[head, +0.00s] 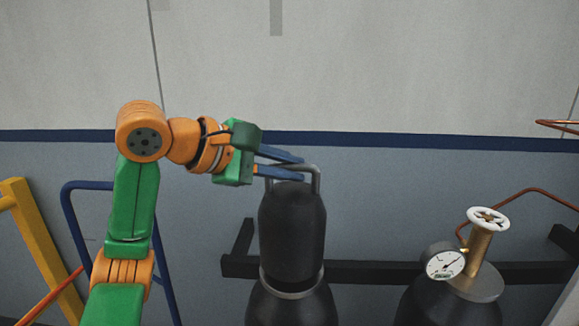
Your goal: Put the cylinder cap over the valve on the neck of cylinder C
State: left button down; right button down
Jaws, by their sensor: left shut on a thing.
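A dark cylinder cap (292,235) with a grey loop handle on top stands upright over the neck of a dark cylinder (290,312) in the middle of the head view. Its lower edge meets or nearly meets a grey collar (292,290); I cannot tell if it touches. No valve shows on this cylinder, and no letter is readable. My left gripper (302,168) comes in from the left, its blue fingers shut on the cap's handle. My right gripper is not in view.
A second dark cylinder (440,305) at right carries a brass valve with a white handwheel (488,219) and a gauge (445,264). A dark rail (375,272) runs behind the cylinders. Copper tubes (530,192) are at right. Yellow (42,245) and blue frames (68,220) stand left.

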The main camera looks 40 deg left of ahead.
pick_arm(q)
jog(key=shift+f+b, duration=1)
jog(key=shift+f, duration=0.1)
jog(key=c, duration=0.8)
grip_release()
jog(key=shift+s, duration=0.1)
jog(key=shift+o, duration=0.2)
jog(key=v, duration=0.7)
jog(key=shift+r, duration=0.1)
